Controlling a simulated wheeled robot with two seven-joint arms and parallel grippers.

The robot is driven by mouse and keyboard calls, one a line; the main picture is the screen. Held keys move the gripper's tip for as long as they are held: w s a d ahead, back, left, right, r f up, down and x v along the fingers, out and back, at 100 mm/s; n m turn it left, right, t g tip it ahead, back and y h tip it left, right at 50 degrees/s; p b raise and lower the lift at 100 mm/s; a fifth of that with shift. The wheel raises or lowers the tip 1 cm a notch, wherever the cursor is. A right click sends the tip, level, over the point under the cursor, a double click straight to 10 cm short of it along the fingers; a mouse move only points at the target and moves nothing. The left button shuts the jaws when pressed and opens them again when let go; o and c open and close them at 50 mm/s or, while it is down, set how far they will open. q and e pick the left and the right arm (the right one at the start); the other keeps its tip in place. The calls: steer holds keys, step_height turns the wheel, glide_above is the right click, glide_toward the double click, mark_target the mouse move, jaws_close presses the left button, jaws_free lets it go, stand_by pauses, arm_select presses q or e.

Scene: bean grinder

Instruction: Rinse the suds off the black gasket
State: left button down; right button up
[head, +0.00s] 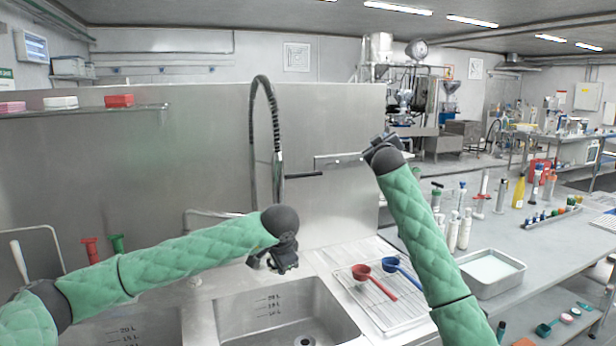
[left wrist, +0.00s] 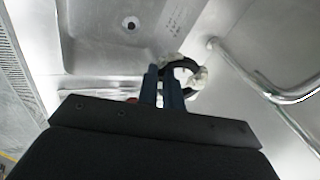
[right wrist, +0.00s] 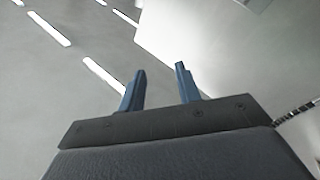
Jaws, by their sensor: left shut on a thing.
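My left gripper (head: 272,262) is low over the back of the sink basin, beside its rear rim. In the left wrist view its fingers (left wrist: 160,84) are shut on the black gasket (left wrist: 184,64), a ring with white suds (left wrist: 201,77) clinging to it. In the head view the gasket cannot be told clearly from the dark gripper. My right gripper (head: 379,144) is raised to the right of the tap; its fingers (right wrist: 160,72) are apart and empty. The spray tap (head: 279,165) has a coiled hose and hangs above the sink's rear. A black-handled lever (head: 304,174) projects beside it.
The sink basin (head: 235,310) has volume marks and a drain (head: 305,341). A red scoop (head: 362,273) and a blue scoop (head: 392,264) lie on a wire rack at right. Beyond stand a tray of liquid (head: 491,268) and several bottles. A metal splash wall closes the back.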

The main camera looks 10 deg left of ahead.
steer(key=w+a+r+n+t+y, duration=0.2)
steer(key=w+a+r+n+y, duration=0.35)
steer(key=r+n, duration=0.25)
steer(key=m+g+y, duration=1.2)
steer(key=m+g, duration=1.9)
steer(key=g, duration=0.2)
glide_toward(308, 175)
steer(key=shift+t, duration=0.4)
steer(key=x, duration=0.9)
steer(key=shift+a+r, duration=0.2)
steer(key=shift+a, duration=0.2)
